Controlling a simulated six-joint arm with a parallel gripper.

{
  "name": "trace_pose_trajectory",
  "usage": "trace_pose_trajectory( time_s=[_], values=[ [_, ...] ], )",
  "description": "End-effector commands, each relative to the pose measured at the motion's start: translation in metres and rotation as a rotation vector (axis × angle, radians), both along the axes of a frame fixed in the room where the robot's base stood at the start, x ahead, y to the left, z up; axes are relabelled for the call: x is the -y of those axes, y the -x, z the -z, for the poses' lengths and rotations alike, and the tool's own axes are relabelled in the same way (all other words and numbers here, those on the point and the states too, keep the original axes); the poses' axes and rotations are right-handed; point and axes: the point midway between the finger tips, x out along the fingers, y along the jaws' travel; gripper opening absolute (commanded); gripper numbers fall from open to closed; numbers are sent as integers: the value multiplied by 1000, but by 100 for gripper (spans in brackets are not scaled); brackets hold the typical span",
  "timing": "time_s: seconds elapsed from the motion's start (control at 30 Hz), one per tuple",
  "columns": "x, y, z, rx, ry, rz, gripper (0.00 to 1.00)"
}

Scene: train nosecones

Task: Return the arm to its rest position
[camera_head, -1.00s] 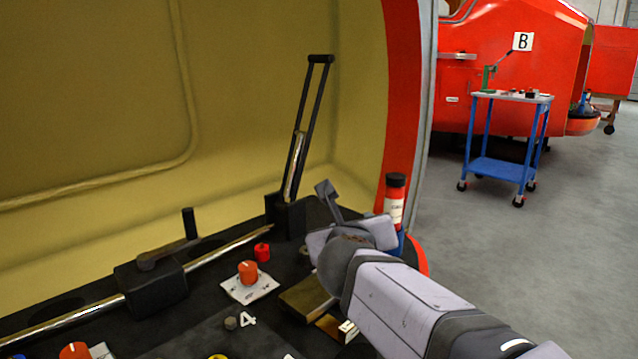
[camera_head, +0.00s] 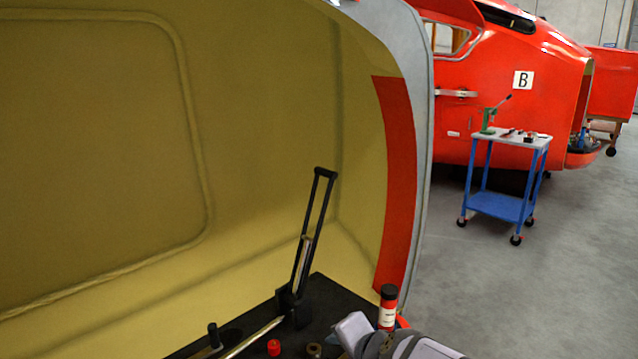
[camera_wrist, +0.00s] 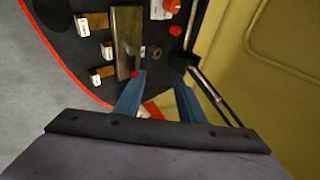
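My arm's grey wrist (camera_head: 375,340) shows at the bottom edge of the head view, just below and left of a small black-capped bottle. The fingers are outside that view. In the wrist view, my gripper (camera_wrist: 161,80) has its two blue fingers well apart with nothing held between them. It hangs over the dark console (camera_wrist: 75,50). A small grey ring (camera_wrist: 154,52) lies on the console beyond the fingertips. The rest of my arm is cut off by the frame.
A tall black lever (camera_head: 308,240) stands left of my wrist, near the yellow shell wall (camera_head: 100,170). The black-capped bottle (camera_head: 388,308) is close by. A red knob (camera_head: 273,347) sits on the console. Outside, a blue trolley (camera_head: 498,207) stands on open grey floor.

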Motion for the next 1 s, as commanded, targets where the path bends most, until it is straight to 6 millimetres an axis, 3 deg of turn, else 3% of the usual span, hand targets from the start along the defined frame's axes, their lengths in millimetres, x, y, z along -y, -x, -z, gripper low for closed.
trace_pose_trajectory(
  time_s=[0.03,0.4,0.6,0.8,1.0],
  values=[
    [5,13,-16,-38,58,-59,36],
    [58,132,-27,-354,441,-557,36],
    [87,182,-39,-491,552,-754,36],
    [101,204,-44,-553,594,-843,36],
    [103,207,-42,-561,601,-855,36]
  ],
)
